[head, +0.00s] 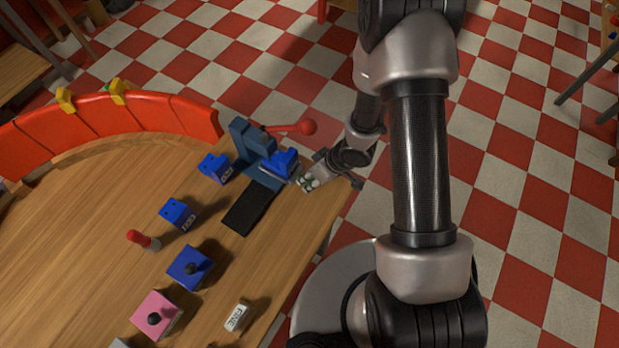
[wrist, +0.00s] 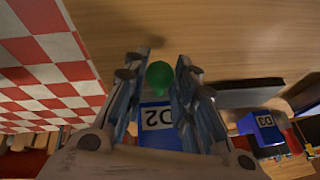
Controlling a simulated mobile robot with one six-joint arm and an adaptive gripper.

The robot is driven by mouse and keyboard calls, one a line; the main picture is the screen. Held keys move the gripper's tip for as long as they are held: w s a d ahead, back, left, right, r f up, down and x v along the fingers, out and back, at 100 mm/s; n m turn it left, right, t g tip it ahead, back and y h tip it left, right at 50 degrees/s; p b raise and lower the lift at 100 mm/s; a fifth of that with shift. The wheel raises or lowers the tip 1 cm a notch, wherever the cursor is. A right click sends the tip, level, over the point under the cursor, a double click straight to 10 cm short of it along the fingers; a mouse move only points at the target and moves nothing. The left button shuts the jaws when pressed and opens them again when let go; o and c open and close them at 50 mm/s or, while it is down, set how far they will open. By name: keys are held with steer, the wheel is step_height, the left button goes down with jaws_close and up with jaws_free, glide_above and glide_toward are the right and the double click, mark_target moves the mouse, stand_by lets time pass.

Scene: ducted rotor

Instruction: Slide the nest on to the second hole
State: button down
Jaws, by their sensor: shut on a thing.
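My gripper (head: 308,181) is at the right side of a blue-grey press-like stand (head: 243,146) with a red ball lever (head: 306,127). A blue part (head: 281,160) sits at the stand, just left of my fingertips; I take it to be at the nest, whose outline is partly hidden. In the wrist view, my gripper (wrist: 157,85) is shut on a round green knob (wrist: 160,74). A blue block marked D2 (wrist: 157,117) shows between the fingers, behind the knob. The holes are not visible.
A black strip (head: 247,207) lies in front of the stand. Small blue blocks (head: 214,167) (head: 178,212), a red-topped peg (head: 140,239), a blue box (head: 190,267), a pink box (head: 157,313) and a FINE tag (head: 237,317) stand on the table. A D3 block (wrist: 262,130) shows in the wrist view.

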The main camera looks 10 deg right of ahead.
steer(key=c, duration=1.4)
jaws_free()
steer(key=shift+w+d, duration=0.25)
steer(key=shift+c, duration=0.2)
steer(key=shift+o, duration=0.7)
steer(key=shift+s+a, duration=0.1)
steer(key=v, duration=1.2)
